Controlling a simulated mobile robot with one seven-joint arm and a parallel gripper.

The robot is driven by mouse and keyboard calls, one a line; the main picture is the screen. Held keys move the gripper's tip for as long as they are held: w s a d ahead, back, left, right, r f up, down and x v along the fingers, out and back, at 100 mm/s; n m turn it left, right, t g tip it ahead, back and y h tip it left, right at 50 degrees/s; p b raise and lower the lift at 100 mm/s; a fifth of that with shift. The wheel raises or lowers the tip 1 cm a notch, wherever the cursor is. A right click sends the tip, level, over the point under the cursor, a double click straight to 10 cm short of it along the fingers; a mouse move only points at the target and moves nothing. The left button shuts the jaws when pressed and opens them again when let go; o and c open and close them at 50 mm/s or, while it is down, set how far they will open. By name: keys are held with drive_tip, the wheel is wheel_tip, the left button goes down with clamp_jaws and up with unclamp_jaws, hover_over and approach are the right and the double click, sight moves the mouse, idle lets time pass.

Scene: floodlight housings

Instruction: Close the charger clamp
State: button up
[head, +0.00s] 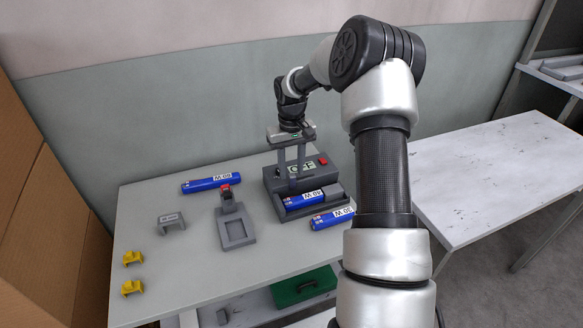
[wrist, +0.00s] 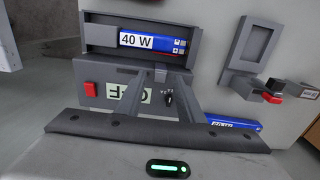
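The grey charger box (head: 271,179) stands at the back of the table, with a red button (head: 323,162) and an OFF label (wrist: 127,94). A blue 40 W battery (wrist: 150,41) lies in its front slot. A grey block (wrist: 100,34) sits at one end of the slot, possibly the clamp; it also shows in the head view (head: 336,188). My gripper (wrist: 161,77) is over the charger, its fingers apart and pointing down. A small grey tab (wrist: 160,74) shows between the fingertips; I cannot tell whether they touch it.
A blue battery (head: 332,218) lies in front of the charger, another (head: 205,185) at the back left. A grey fixture with a red-tipped part (head: 236,232) stands left of the charger. A grey bracket (head: 170,221) and two yellow brackets (head: 132,258) are further left.

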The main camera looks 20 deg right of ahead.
clamp_jaws()
